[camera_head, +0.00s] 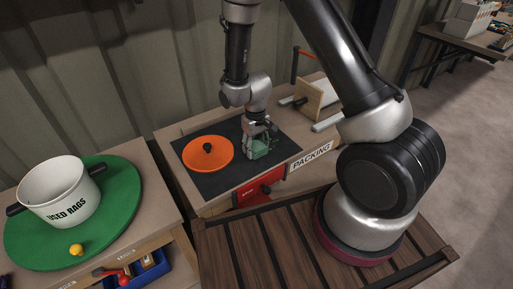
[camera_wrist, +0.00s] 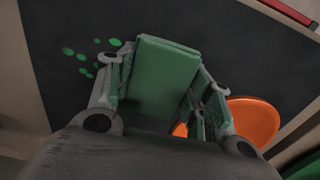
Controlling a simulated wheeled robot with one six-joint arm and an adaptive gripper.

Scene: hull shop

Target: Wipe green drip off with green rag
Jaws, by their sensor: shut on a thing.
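My gripper (camera_head: 262,150) is shut on a folded green rag (camera_head: 261,152), low over the dark mat (camera_head: 213,186) on the packing bench. The wrist view shows the green rag (camera_wrist: 163,75) between my fingers. Several bright green drip spots (camera_wrist: 115,42) lie on the dark mat, just left of the rag in the wrist view. In the head view I cannot make out the drip; my gripper and the rag may hide it. I cannot tell whether the rag touches the mat.
An orange lid (camera_head: 208,154) with a black knob lies on the mat, left of my gripper. A white pot marked USED RAGS (camera_head: 60,193) stands on a green round board (camera_head: 118,215) at left, beside a small yellow ball (camera_head: 76,249). A wooden clamp-like block (camera_head: 308,99) is behind right.

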